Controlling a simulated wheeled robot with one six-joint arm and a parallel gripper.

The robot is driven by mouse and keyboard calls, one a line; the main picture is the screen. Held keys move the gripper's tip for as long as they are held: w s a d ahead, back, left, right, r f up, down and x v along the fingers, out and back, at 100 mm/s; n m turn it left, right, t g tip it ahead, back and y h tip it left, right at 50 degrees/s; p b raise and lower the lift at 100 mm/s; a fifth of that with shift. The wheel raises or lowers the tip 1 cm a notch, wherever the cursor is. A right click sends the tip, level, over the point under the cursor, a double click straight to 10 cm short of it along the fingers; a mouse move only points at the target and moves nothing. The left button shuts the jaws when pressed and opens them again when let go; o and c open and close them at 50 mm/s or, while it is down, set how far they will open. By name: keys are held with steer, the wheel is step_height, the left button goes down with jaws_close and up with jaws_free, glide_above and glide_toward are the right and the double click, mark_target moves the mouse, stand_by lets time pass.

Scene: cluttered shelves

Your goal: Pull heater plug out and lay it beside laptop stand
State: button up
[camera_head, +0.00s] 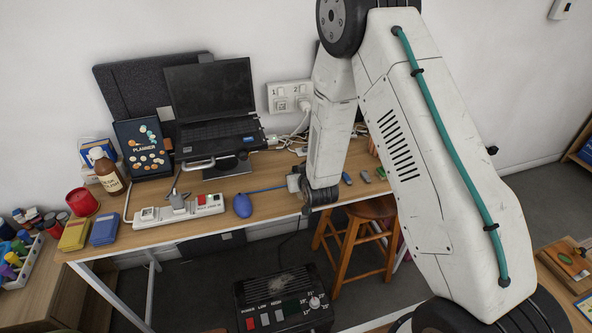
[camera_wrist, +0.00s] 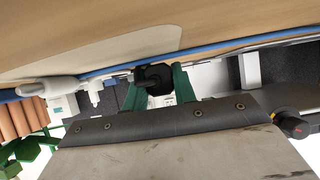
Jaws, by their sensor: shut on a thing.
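My gripper (camera_wrist: 158,84) is shut on a black plug (camera_wrist: 154,76), held between its green fingers in the wrist view. In the head view my gripper (camera_head: 294,181) is small, at the right part of the desk near its front edge; the plug cannot be made out there. The black heater (camera_head: 285,303) stands on the floor below, and a dark cable rises from it toward the desk. The laptop stand (camera_head: 232,168) is under the open laptop (camera_head: 214,100), left of my gripper. Whether the plug touches the desk is unclear.
A blue cable (camera_head: 268,189) runs toward my gripper. The wall socket (camera_head: 290,97) has white cables below it. A wooden stool (camera_head: 360,235) stands below the desk.

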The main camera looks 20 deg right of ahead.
steer(key=o, duration=1.1)
steer(key=v, duration=0.7)
steer(key=shift+s+r, duration=0.2)
steer(key=shift+s, duration=0.15)
